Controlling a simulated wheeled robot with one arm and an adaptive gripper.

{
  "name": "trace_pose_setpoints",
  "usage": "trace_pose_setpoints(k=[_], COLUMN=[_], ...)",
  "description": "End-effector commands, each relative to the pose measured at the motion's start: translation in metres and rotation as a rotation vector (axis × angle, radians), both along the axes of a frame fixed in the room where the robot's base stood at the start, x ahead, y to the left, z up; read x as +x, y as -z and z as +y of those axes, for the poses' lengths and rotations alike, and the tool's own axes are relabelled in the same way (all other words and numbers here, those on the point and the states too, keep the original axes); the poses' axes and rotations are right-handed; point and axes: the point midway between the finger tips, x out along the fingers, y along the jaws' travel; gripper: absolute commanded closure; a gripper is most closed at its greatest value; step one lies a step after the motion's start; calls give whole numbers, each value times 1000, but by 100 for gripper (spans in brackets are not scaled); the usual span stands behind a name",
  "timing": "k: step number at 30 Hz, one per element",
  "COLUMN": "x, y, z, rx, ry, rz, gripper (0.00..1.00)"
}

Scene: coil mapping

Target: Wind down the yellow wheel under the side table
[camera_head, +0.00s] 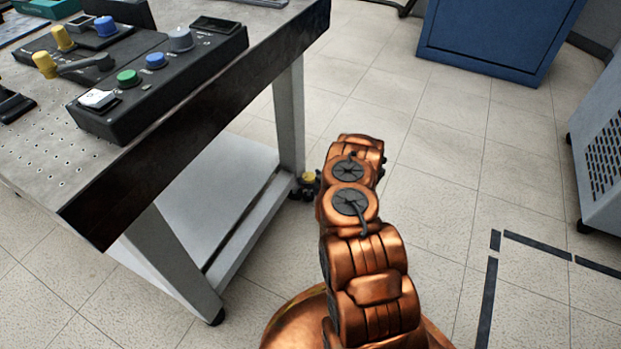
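The yellow wheel (309,177) is small and sits low by the foot of the side table's far right leg, close to the floor. Dark parts surround it, and their details are too small to tell. The side table (215,183) has a grey perforated top, a dark front edge and pale legs. My copper-coloured arm reaches forward from the bottom of the view, and its far links stand just right of the yellow wheel in the picture. My gripper cannot be made out; the arm links hide the space behind them. Whether it touches the wheel cannot be seen.
A black control box (160,75) with coloured knobs stands on the table. A blue cabinet (490,35) is at the back right, and a grey vented unit (600,150) at the right edge. The tiled floor (440,170) between them and my arm is clear, with dark tape lines.

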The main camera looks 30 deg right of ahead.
Motion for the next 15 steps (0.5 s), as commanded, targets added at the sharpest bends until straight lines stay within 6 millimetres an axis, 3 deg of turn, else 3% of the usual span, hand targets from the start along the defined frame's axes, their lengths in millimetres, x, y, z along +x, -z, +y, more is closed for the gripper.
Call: trace_pose_setpoints(k=[15], x=[-10], y=[-3], z=[-2], rx=[1], ry=[5], rz=[2], gripper=[18])
